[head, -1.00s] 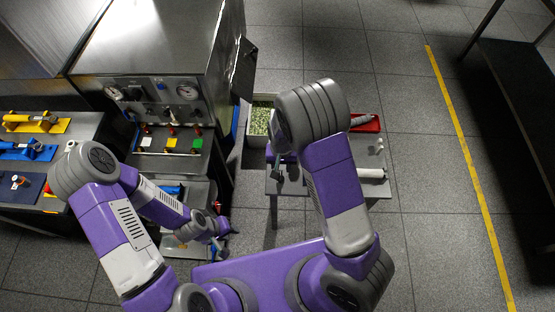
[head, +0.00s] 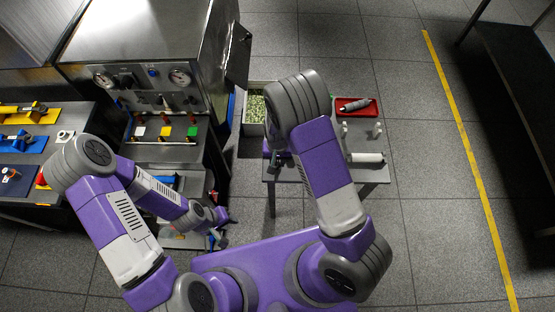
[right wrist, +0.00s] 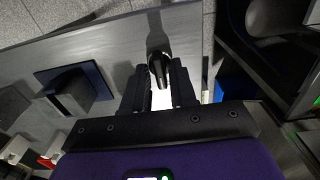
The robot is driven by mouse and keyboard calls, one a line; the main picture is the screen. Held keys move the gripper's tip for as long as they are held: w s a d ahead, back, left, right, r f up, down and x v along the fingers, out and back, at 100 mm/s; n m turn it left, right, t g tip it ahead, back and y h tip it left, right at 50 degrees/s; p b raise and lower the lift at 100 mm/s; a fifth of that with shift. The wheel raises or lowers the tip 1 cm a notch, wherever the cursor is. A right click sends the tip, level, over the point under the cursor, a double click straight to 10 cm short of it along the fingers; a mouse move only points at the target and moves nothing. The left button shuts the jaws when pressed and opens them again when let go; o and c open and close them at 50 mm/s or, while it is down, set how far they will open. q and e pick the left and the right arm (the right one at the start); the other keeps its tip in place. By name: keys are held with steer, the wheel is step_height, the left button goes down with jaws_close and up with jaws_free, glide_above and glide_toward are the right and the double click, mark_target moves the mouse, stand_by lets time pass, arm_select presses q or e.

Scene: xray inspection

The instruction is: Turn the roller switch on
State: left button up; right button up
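I cannot single out the roller switch with certainty. The steel machine's control panel (head: 150,88) has two gauges, a blue knob and dark switches. Below it is a row of small levers over white, yellow and green plates (head: 165,131). My left gripper (head: 222,217) is low in front of the machine's lower shelf, its fingers too small to read. My right gripper is hidden behind its arm in the head view. In the right wrist view, my right gripper (right wrist: 158,88) has its fingers apart, with a dark rounded part (right wrist: 158,50) at the gap; contact is unclear.
A grey side table (head: 372,172) right of the machine holds a red tray (head: 346,108), small posts and a white roll (head: 367,157). A bench with coloured fixtures (head: 22,140) is at left.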

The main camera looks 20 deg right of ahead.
jaws_close()
steer(key=m+p, duration=0.3)
steer(key=m, duration=0.2)
steer(key=shift+r+m, duration=0.15)
steer(key=shift+m, duration=0.25)
steer(key=m+p, duration=0.2)
steer(key=m, duration=0.4)
stand_by(0.5)
steer(key=shift+o, duration=1.4)
jaws_free()
steer(key=shift+p, duration=0.3)
